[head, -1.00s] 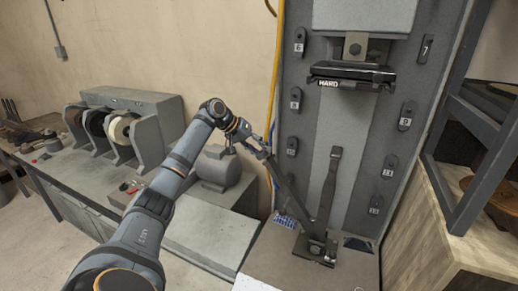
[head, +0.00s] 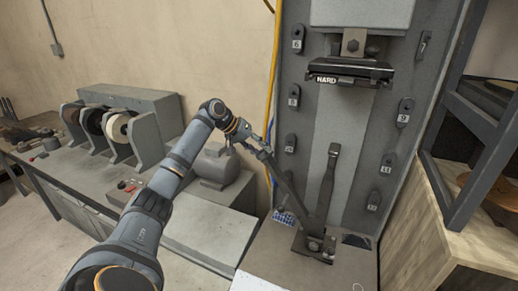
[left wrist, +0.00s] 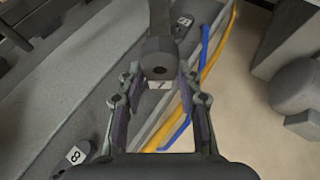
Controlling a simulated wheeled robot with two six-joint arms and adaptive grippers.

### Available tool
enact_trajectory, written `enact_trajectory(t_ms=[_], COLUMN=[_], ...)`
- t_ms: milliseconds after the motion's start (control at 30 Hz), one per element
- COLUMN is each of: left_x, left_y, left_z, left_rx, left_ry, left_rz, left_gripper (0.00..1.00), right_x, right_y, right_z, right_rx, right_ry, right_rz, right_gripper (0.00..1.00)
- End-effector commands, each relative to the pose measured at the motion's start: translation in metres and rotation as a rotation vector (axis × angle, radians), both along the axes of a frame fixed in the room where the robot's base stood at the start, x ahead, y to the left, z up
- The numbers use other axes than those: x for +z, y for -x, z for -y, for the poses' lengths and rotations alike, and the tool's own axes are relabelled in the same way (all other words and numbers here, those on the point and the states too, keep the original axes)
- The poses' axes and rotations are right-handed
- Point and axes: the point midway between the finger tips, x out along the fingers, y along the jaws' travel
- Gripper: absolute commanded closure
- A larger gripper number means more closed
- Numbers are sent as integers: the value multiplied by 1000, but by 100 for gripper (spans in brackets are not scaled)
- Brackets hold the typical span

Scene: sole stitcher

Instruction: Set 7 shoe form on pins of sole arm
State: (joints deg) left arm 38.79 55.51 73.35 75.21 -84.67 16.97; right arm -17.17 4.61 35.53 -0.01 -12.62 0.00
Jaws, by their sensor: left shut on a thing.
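In the head view, my left gripper (head: 262,150) is at the top of a slanted dark bar (head: 287,189) that runs down to a black base. Pins are not visible, and I cannot tell how block and bar meet. An upright arm (head: 327,185) stands beside it. My right gripper is not in view.
The grey machine panel (head: 339,125) carries several dark numbered forms. A black clamp head (head: 350,72) hangs above the upright arm. A grey motor housing (head: 214,168) is behind my forearm, and a wooden cabinet (head: 430,235) stands at right. Blue and yellow hoses (left wrist: 200,90) run beside the gripper.

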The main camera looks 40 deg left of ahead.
Motion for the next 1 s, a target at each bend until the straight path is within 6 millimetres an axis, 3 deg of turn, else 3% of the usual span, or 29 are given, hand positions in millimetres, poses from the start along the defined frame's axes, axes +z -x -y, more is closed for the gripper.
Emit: enact_trajectory(t_ms=[800, 833, 1000], left_x=[-3, -3, -3], left_y=[-1, -1, -1], left_z=[2, 2, 2], left_rx=[0, 0, 1], left_ry=[0, 0, 0], left_rz=[2, 2, 2], left_gripper=[100, 61, 39], right_x=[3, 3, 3], right_y=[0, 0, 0], right_z=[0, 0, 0], right_rx=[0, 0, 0], right_ry=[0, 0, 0], right_rz=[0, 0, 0], right_gripper=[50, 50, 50])
